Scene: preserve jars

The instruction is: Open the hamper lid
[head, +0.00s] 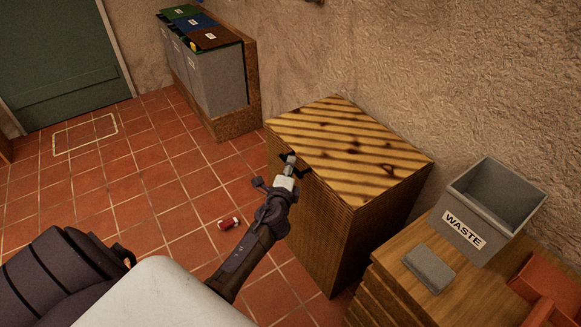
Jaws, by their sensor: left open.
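The hamper (345,225) is a tall wooden box with woven-looking sides, standing against the wall right of centre in the head view. Its slatted, striped lid (350,150) lies flat and looks closed. My left gripper (274,172) is open at the front left edge of the lid, its fingers apart. A dark part shows at the lid's edge beside the upper finger; I cannot tell whether the gripper touches it. My right gripper is not in view.
A grey bin marked WASTE (495,208) and a grey block (428,268) sit on a wooden surface (400,290) at the right. A red can (229,223) lies on the tiled floor. Lidded grey bins (215,80) stand behind. The floor at left is mostly clear.

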